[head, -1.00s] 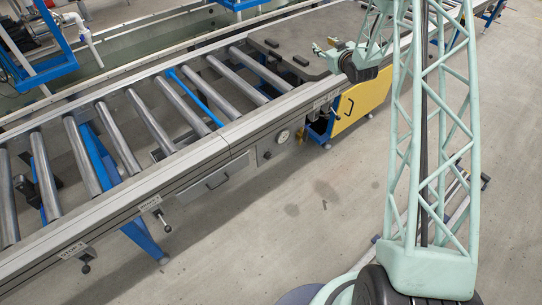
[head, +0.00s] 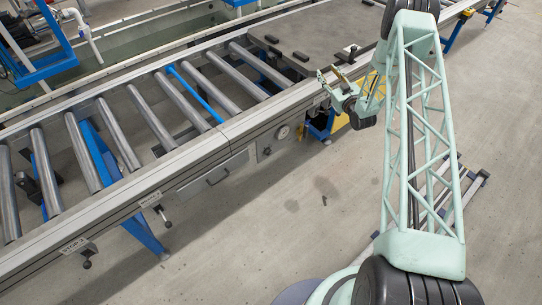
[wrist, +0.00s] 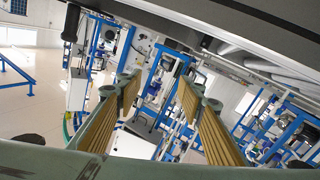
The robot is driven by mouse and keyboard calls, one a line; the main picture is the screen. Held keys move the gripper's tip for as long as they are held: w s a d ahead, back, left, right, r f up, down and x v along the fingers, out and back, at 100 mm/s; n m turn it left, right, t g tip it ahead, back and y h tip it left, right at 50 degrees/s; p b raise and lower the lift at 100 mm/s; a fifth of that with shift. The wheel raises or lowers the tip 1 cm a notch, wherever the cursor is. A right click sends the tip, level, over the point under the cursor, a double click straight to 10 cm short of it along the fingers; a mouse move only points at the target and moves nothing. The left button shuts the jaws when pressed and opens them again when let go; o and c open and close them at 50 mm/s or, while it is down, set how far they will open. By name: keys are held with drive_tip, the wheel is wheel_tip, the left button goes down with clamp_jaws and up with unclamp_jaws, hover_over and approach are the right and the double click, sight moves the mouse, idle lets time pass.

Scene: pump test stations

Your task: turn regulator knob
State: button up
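A small dark knob (head: 266,152) sits on the side panel of the conveyor, just below and left of a round white gauge (head: 283,132). I cannot tell for sure that it is the regulator knob. My gripper (head: 329,77) is over the conveyor's front rail, above and to the right of the gauge in the picture, and apart from it. In the wrist view my gripper (wrist: 157,88) has its two tan-padded fingers spread, with nothing between them. The knob and gauge cannot be made out in the wrist view.
The roller conveyor (head: 225,133) runs diagonally across the head view, with a grey plate (head: 315,45) at its far end. A drawer-like panel (head: 216,177) lies left of the gauge.

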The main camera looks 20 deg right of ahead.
drive_tip(key=s+a+f+y, duration=0.15)
drive_tip(key=s+f, duration=0.25)
drive_tip(key=f, duration=0.4)
drive_tip(key=n+g+y+p, duration=0.1)
drive_tip(key=n+g+y, duration=0.1)
drive_tip(key=y, duration=0.3)
approach(269, 153)
drive_tip(key=v, duration=0.5)
drive_tip(key=shift+s+d+f, duration=0.1)
drive_tip(key=shift+d+f, duration=0.05)
drive_tip(key=shift+f, duration=0.25)
drive_tip(key=shift+b+x, duration=1.7)
drive_tip(key=shift+x, duration=5.2)
drive_tip(key=shift+r, duration=0.2)
drive_tip(key=shift+c, duration=0.2)
drive_tip(key=c, duration=0.8)
